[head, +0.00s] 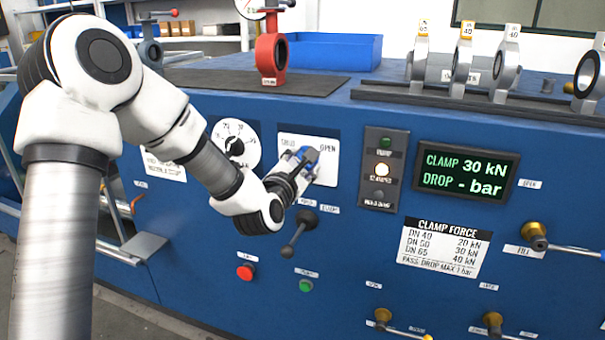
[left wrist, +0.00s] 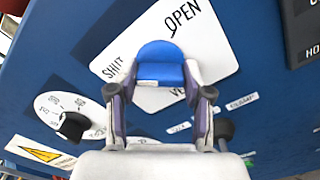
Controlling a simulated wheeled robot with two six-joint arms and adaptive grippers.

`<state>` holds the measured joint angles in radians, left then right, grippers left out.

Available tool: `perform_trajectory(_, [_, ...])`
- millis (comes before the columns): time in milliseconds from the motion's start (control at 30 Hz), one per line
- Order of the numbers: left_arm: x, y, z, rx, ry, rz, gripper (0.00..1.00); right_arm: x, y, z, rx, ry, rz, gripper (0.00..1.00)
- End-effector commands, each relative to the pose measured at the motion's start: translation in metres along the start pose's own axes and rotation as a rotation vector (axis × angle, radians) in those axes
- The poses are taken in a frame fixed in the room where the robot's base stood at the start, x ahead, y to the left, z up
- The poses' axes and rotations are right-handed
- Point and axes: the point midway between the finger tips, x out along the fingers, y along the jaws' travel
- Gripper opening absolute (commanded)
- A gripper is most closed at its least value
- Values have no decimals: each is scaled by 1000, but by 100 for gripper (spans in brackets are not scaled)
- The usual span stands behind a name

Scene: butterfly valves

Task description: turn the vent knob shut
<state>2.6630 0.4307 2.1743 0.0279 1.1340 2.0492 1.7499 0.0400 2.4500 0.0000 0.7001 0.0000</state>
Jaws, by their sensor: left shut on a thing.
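The blue vent knob (head: 310,153) sits on a white plate (head: 327,171) lettered SHUT and OPEN on the blue panel. In the left wrist view the knob (left wrist: 160,62) shows between the fingertips, with SHUT to its left and OPEN above right. My left gripper (head: 300,164) is shut on the knob, one finger on each side; the fingers also show in the left wrist view (left wrist: 160,88). The fingers partly hide the knob and plate in the head view, so I cannot tell exactly where the knob points. My right gripper is not in view.
A white dial (head: 234,145) is left of the plate and a black lever (head: 299,232) is below it. Indicator lamps (head: 382,169) and a display (head: 463,173) reading CLAMP 30 kN, DROP - bar are to the right. A red valve (head: 271,55) stands on top.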

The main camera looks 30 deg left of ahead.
Motion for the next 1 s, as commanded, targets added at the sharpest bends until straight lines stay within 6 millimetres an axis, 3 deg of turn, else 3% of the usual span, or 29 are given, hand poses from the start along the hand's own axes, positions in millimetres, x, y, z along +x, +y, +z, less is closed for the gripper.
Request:
perform_trajectory(300, [0,-2,-2,-155,2,-2,15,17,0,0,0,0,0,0])
perform_trajectory(867, [0,-1,-1,-194,4,-3,15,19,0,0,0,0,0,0])
perform_trajectory(900, [0,-1,-1,-194,4,-3,53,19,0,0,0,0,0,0])
perform_trajectory(967, [0,-1,-1,-194,4,-3,74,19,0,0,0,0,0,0])
perform_trajectory(1000, [0,-1,-1,-194,3,-3,75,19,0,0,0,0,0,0])
